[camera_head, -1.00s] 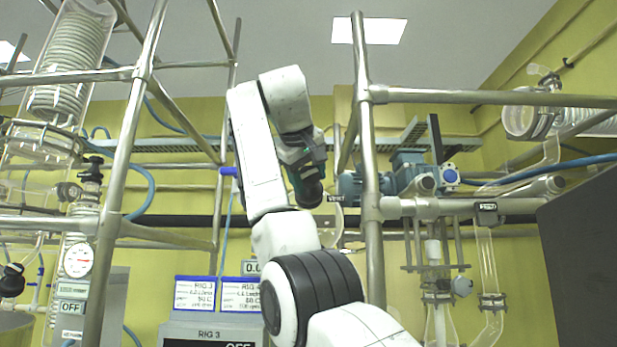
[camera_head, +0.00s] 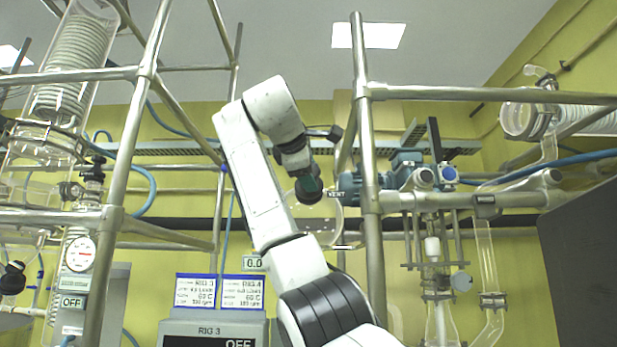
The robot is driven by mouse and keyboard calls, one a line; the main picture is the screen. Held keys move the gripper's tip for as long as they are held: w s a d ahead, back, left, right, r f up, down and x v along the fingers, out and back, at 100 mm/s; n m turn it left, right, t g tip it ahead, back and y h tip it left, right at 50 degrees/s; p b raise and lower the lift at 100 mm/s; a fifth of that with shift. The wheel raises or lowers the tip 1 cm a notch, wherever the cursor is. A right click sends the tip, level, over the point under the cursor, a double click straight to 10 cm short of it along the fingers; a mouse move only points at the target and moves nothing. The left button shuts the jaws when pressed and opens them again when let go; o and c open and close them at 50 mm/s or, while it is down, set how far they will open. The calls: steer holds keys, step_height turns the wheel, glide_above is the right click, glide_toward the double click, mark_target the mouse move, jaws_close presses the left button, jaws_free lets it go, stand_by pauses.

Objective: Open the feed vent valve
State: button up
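My gripper (camera_head: 309,193) is at the dark lower end of my raised arm, overlapping the label's left edge in the picture. Its fingers cannot be told apart, and whether it touches anything cannot be seen. A round clear glass vessel (camera_head: 330,225) shows below the label, partly behind my arm.
Steel posts stand left (camera_head: 132,150) and right (camera_head: 366,150) of my arm, with crossbars (camera_head: 480,94). Glass coil condensers (camera_head: 65,85), a pressure gauge (camera_head: 79,254) and a RIG 3 control box (camera_head: 212,331) are on the left. A dark panel (camera_head: 585,250) fills the lower right.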

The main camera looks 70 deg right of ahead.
steer(key=n, duration=0.2)
steer(key=n+b, duration=0.1)
steer(key=n, duration=0.1)
steer(key=shift+f+t+h, duration=0.2)
steer(key=shift+t+h, duration=0.1)
steer(key=shift+h, duration=0.1)
steer(key=n+t+b, duration=0.1)
steer(key=n+b, duration=0.1)
steer(key=n, duration=0.2)
steer(key=shift+h, duration=0.4)
steer(key=n, duration=0.2)
steer(key=n+t+b, duration=0.1)
steer(key=n, duration=0.1)
steer(key=shift+n+t, duration=0.3)
steer(key=shift+n, duration=0.1)
steer(key=shift+f+n+t, duration=0.1)
steer(key=shift+n+t, duration=0.4)
steer(key=shift+n, duration=0.8)
steer(key=o, duration=1)
steer(key=shift+a, duration=0.15)
steer(key=b+v, duration=0.3)
steer(key=v, duration=0.7)
steer(key=shift+a+b, duration=0.25)
steer(key=shift+b, duration=0.15)
